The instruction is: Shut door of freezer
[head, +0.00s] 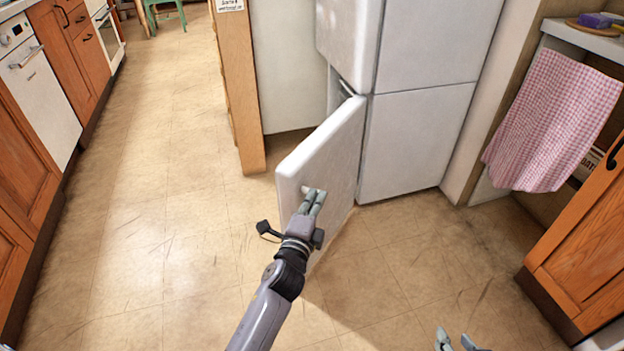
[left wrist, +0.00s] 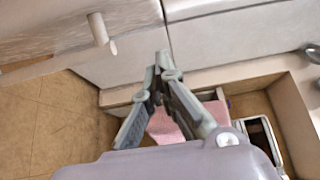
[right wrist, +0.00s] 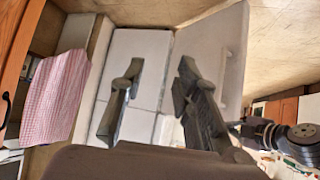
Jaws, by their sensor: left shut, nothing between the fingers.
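The white freezer door (head: 338,150) is the lower door of the fridge-freezer (head: 420,130). It stands open, swung out toward me, with a dark gap at its top behind it. Its small pale handle (head: 305,189) sits near the free edge and also shows in the left wrist view (left wrist: 98,30). My left gripper (head: 319,192) is shut and empty, right in front of the door's outer face beside the handle. I cannot tell if it touches. My right gripper (head: 456,340) is open and empty, low at the bottom edge. The right wrist view shows its spread fingers (right wrist: 155,85).
The upper fridge door (head: 348,40) is above the freezer door. A wooden panel end (head: 240,90) stands to the left. The tiled floor (head: 160,200) is clear.

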